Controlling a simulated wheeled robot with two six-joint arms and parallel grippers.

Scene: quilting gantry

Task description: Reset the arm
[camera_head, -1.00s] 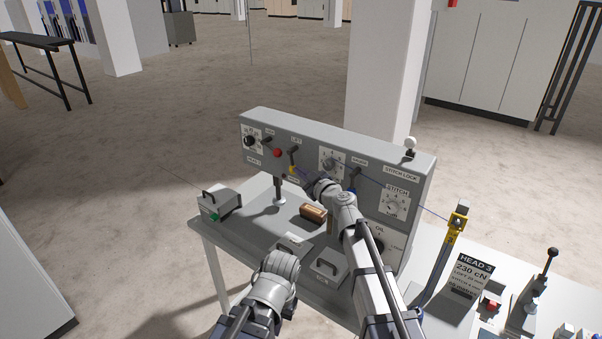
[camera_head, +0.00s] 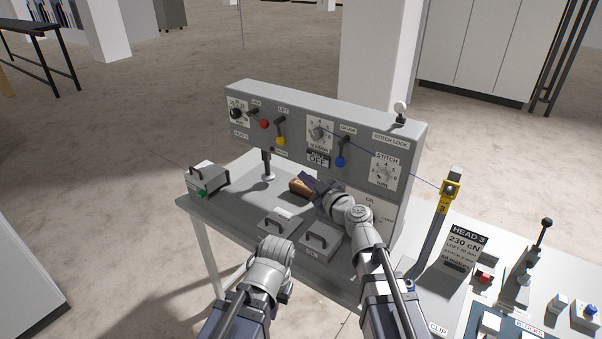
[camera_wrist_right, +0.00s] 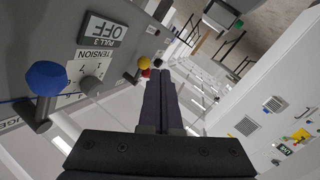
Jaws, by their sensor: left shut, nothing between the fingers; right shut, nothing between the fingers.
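My right gripper (camera_head: 312,186) is in front of the grey control panel (camera_head: 240,98), below its knobs and levers, over the brown block (camera_head: 299,188) on the table in the head view. In the right wrist view its dark fingers (camera_wrist_right: 160,78) are together with nothing between them. My left arm (camera_head: 268,272) reaches in low at the front of the table. Its gripper points away from the camera, and its fingertips are mostly hidden behind the wrist.
The panel carries a red knob (camera_head: 264,124), a yellow lever (camera_head: 281,140) and a blue lever (camera_head: 341,161). Grey lidded boxes (camera_head: 321,239) stand on the table.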

